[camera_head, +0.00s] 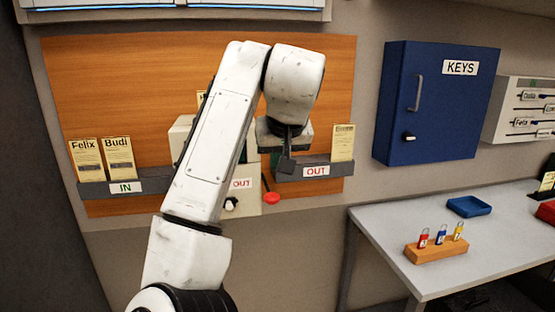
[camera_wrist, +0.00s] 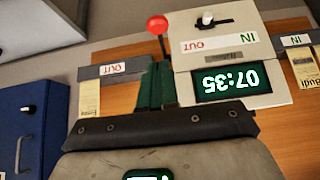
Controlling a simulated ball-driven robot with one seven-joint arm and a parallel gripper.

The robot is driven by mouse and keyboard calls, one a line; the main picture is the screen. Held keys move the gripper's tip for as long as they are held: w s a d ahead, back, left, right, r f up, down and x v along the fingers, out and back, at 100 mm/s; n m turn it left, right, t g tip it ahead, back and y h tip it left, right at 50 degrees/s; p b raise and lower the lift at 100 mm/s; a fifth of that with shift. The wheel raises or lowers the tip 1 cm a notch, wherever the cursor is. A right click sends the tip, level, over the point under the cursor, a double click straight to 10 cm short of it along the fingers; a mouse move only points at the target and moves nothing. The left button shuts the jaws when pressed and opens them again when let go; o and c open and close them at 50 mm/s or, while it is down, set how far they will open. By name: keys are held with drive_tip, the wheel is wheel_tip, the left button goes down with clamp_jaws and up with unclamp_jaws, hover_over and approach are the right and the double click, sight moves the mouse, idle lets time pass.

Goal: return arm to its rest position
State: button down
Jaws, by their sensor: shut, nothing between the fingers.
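My white arm rises from the bottom of the head view and bends over at the top. My gripper (camera_head: 287,165) points down in front of the OUT rack (camera_head: 318,170), right of the time clock (camera_head: 246,202). Its dark fingers are shut and empty. I cannot tell whether they touch the rack. My arm hides much of the clock. In the wrist view the clock appears upside down, with its display (camera_wrist: 231,82) reading 07:35. The red-knobbed lever (camera_head: 271,197) is beside the clock, below and left of the gripper; it also shows in the wrist view (camera_wrist: 157,25).
The IN rack (camera_head: 143,186) holds two cards, Felix (camera_head: 87,160) and Budi (camera_head: 119,158). One card (camera_head: 343,143) stands in the OUT rack. A blue key cabinet (camera_head: 436,105) is on the wall. The desk (camera_head: 385,222) holds a wooden key block (camera_head: 436,249) and blue tray (camera_head: 469,207).

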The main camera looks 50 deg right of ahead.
idle(0.4)
drive_tip(key=s+a+f+n+g+h, duration=0.15)
drive_tip(key=s+f, duration=0.35)
drive_tip(key=f, duration=1)
drive_tip(key=s+a+f+n+y, duration=0.1)
drive_tip(key=s+f+n, duration=0.25)
drive_tip(key=f, duration=1.05)
drive_tip(key=s+a+f+g+y, duration=0.1)
drive_tip(key=s+a+f, duration=0.3)
drive_tip(key=s, duration=0.3)
drive_tip(key=s+a+f+n+g+y, duration=0.1)
drive_tip(key=s+a+f+y, duration=0.1)
drive_tip(key=s+a+f, duration=0.2)
drive_tip(key=s+a+f+g+y, duration=0.1)
drive_tip(key=s+a+f, duration=0.2)
drive_tip(key=s+f, duration=0.6)
drive_tip(key=shift+s+a+f, duration=0.15)
drive_tip(key=shift+s+a, duration=0.25)
drive_tip(key=shift+s, duration=0.85)
